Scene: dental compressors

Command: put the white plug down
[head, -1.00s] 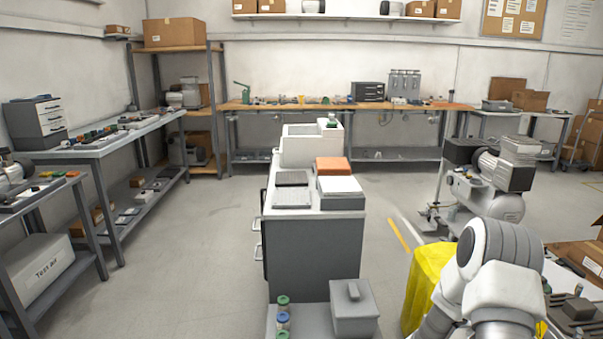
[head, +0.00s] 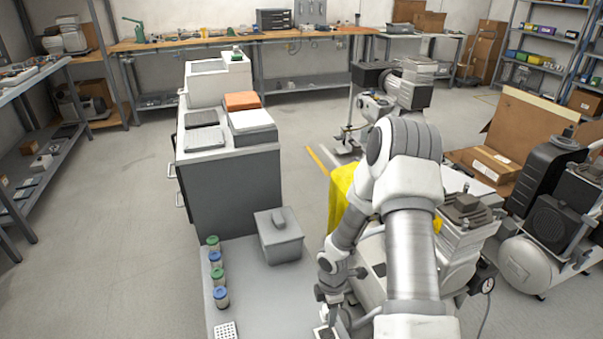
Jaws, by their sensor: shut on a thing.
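My gripper (head: 329,301) is low at the bottom of the head view, at the right side of a grey bench top (head: 250,300). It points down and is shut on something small. What it holds is mostly hidden and too small to make out, so I cannot pick out the white plug. A small pale-edged dark item (head: 325,333) shows just below the gripper at the frame's bottom edge. I cannot tell whether the gripper touches it.
Several small jars with green and blue lids (head: 218,275) line the bench's left side. A grey lidded box (head: 278,236) stands at its back, a white perforated block (head: 226,331) at the front. Compressors (head: 545,250) stand at right. The bench middle is clear.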

